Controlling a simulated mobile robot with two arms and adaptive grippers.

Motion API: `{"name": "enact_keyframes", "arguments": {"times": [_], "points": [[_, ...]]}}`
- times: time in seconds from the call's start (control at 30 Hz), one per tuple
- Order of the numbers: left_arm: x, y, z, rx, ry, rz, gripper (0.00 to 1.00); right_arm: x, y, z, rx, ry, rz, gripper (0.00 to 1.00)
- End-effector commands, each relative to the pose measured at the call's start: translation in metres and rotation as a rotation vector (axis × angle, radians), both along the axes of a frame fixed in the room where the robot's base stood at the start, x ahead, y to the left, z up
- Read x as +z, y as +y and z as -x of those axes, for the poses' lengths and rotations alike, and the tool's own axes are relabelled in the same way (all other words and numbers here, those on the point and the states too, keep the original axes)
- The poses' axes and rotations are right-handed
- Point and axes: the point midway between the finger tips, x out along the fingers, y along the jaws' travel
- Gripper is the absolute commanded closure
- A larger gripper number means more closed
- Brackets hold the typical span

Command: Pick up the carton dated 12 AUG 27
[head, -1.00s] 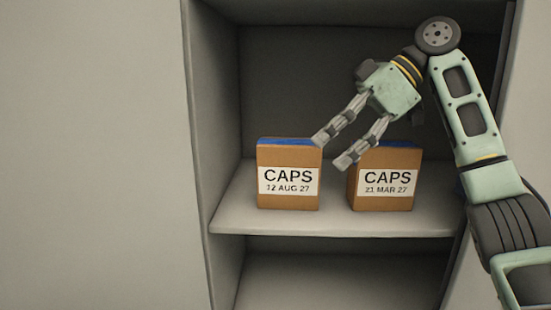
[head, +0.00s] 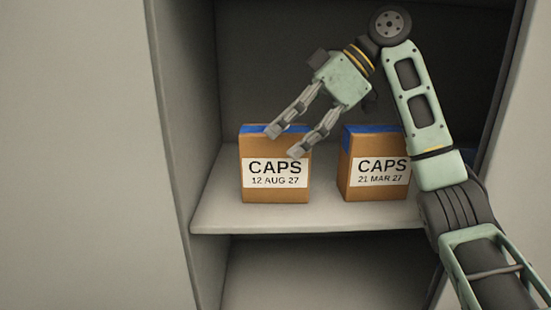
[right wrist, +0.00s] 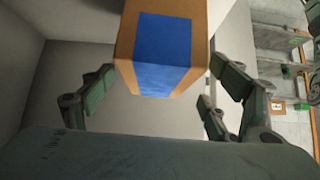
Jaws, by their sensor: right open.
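The carton dated 12 AUG 27 (head: 275,173) is brown with a white CAPS label and a blue top. It stands upright on the shelf, on the left in the head view. My right gripper (head: 284,141) is open, its fingers slanting down to the left and overlapping this carton's upper edge in the picture. In the right wrist view a brown carton with a blue strip (right wrist: 165,50) lies between the spread fingers, with gaps at both sides. Contact is not visible. My left gripper is not in view.
A similar carton dated 21 MAR 27 (head: 378,178) stands to the right on the same shelf (head: 300,218), with a narrow gap between them. The cabinet's left wall (head: 185,120) is close by.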

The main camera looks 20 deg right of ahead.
Motion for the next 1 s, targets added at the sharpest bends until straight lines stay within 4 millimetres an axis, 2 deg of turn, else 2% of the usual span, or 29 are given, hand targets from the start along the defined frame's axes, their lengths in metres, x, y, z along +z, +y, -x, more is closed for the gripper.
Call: {"name": "enact_keyframes", "arguments": {"times": [0.03,0.2,0.47,1.0], "points": [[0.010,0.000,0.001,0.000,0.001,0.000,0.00,-0.001,0.006,-0.001,0.001,0.002,0.002,0.20],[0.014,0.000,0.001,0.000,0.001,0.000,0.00,-0.016,0.018,-0.005,-0.001,0.003,0.001,0.20],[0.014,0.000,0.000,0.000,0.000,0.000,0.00,-0.020,0.020,-0.006,-0.001,0.001,0.000,0.20],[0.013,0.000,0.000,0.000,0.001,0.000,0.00,-0.019,0.019,-0.006,-0.001,0.001,0.000,0.66]]}}
